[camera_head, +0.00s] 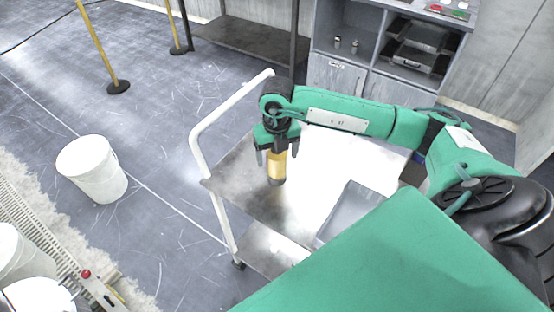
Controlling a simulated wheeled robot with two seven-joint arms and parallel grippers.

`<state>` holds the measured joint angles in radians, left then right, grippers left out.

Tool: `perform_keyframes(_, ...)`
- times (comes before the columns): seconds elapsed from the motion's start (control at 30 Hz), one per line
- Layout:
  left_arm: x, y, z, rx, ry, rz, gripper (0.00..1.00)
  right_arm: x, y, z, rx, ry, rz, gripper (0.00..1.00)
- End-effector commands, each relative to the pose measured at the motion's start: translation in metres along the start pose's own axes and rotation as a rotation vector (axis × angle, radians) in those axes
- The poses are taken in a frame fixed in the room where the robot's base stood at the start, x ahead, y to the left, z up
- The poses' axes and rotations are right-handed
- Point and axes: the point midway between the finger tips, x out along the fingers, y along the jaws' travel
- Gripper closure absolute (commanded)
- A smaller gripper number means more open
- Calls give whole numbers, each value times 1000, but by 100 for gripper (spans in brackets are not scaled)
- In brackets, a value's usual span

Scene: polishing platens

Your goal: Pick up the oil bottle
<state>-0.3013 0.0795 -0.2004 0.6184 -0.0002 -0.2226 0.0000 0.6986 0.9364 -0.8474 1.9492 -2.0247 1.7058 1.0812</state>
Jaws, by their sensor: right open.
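The oil bottle (277,170) is yellowish with a dark lower end. It appears upright over the cart's metal top, near the handle side. My right gripper (277,156) points down above it, with one finger on each side of the bottle's upper part. The fingers are open, and I cannot tell whether they touch it. The bottle's top is hidden by the gripper. My left gripper is not in view.
The metal cart (232,178) has a white tubular handle (198,150). A grey tray (352,208) lies on its top. A white bucket (92,170) stands on the floor at left. A grey cabinet (338,75) stands behind. Yellow posts (100,45) stand at the back left.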

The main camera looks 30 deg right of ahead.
Motion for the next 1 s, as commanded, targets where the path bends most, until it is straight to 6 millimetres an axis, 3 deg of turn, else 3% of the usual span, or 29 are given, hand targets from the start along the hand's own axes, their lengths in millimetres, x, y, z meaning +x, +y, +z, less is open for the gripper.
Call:
perform_keyframes(0.27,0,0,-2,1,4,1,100,3,0,0,0,-2,1,23)
perform_keyframes(0.57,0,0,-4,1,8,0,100,3,0,0,0,-1,1,81)
perform_keyframes(1.0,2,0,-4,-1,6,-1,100,-8,0,1,0,-4,2,81)
